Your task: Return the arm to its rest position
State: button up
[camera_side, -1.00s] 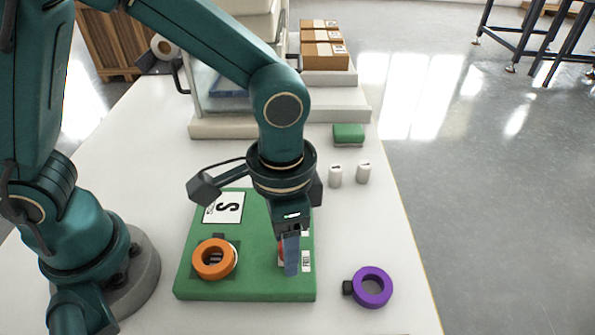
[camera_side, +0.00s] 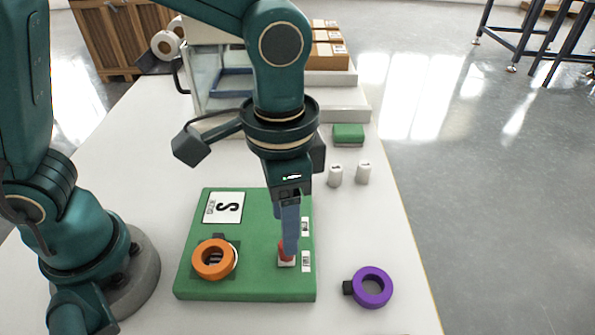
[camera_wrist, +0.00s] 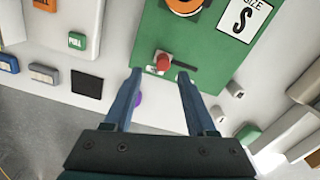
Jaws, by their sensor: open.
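My gripper (camera_side: 289,240) is above the right part of the green board (camera_side: 190,282). In the wrist view my gripper (camera_wrist: 156,75) has its two blue fingers spread apart with nothing between them. A red knob on a white base (camera_side: 286,256) stands on the board near the fingertips; the red knob also shows in the wrist view (camera_wrist: 163,61), just beyond the fingers. An orange ring (camera_side: 212,260) lies on the board at the left. A white card marked S (camera_side: 223,207) is at the board's back left.
A purple ring (camera_side: 371,288) lies on the white table right of the board. Two small white cylinders (camera_side: 335,176) and a green block (camera_side: 348,134) stand farther back. A clear-walled machine and brown boxes (camera_side: 328,57) are behind. The table's right edge is near the purple ring.

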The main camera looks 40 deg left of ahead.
jog(key=s+a+r+n+t, duration=0.2)
jog(key=a+r+n, duration=0.1)
jog(key=a, duration=0.3)
jog(key=s+a+r+n+t, duration=0.2)
jog(key=a+n+t, duration=0.1)
jog(key=a, duration=0.4)
jog(key=shift+s+a+r+t, duration=0.25)
jog(key=shift+s+r+t, duration=0.05)
jog(key=shift+r, duration=0.1)
dwell(0.7)
